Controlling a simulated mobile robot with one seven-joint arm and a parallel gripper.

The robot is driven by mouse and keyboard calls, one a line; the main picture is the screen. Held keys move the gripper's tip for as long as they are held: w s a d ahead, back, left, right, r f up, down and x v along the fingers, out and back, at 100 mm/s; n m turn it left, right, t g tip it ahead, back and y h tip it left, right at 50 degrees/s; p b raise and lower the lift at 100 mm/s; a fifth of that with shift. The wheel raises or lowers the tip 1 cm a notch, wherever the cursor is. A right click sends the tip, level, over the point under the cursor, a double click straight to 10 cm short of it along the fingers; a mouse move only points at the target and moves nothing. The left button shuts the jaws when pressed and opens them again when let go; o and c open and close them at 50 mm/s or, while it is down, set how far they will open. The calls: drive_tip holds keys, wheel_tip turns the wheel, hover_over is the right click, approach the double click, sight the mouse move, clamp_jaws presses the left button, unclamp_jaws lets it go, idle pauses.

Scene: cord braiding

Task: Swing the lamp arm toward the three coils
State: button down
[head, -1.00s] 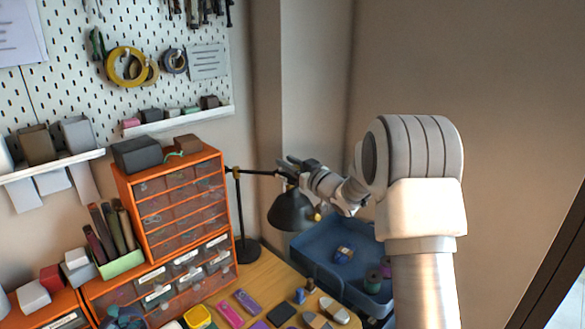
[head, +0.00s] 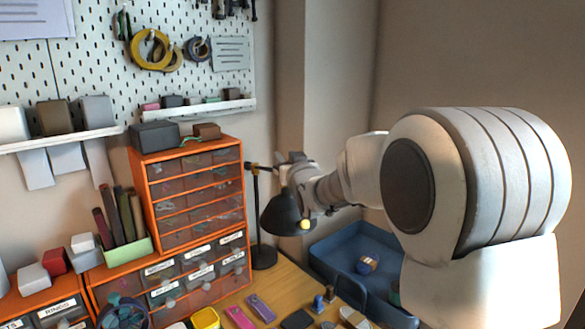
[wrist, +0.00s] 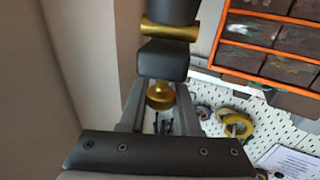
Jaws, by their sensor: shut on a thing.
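My gripper (head: 291,163) is at the arm's outer end, above the shade. In the wrist view my gripper (wrist: 160,96) is shut on a dark lamp part (wrist: 163,60) with brass fittings. Small round coil-like things, one blue and tan (head: 367,265), lie in the tray; my arm partly hides them, and I cannot make out three.
An orange drawer cabinet (head: 147,190) stands left of the lamp. The blue tray (head: 338,243) is to its right. Small items, including a pink one (head: 239,317), lie on the wooden desk (head: 283,283). A pegboard (head: 95,70) covers the wall behind.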

drive_tip(key=shift+a+r, duration=0.1)
drive_tip(key=c, duration=0.6)
unclamp_jaws()
drive_tip(key=shift+s, duration=0.1)
drive_tip(key=s+d, duration=0.1)
drive_tip(key=s, duration=0.4)
drive_tip(key=s+d, duration=0.1)
drive_tip(key=s, duration=0.5)
drive_tip(key=s+d+b, duration=0.1)
drive_tip(key=s, duration=0.5)
drive_tip(key=shift+d, duration=0.2)
drive_tip(key=shift+s, duration=0.1)
drive_tip(key=s+d+f+g+h+p, duration=0.1)
drive_tip(key=s+g, duration=0.3)
drive_tip(key=s, duration=0.4)
drive_tip(key=s+d+f+m+g+h+p, duration=0.1)
drive_tip(key=s+d+f+g+p, duration=0.1)
drive_tip(key=s, duration=0.7)
drive_tip(key=s+d+f+m+g+h+p, duration=0.1)
drive_tip(key=s+d+f+g+p, duration=0.1)
drive_tip(key=s+g, duration=0.4)
drive_tip(key=shift+s+d+p, duration=0.35)
drive_tip(key=shift+s+p, duration=0.25)
drive_tip(key=shift+s, duration=0.15)
drive_tip(key=shift+s+d+p, duration=0.3)
drive_tip(key=shift+s+p, duration=0.3)
drive_tip(key=shift+s, duration=0.15)
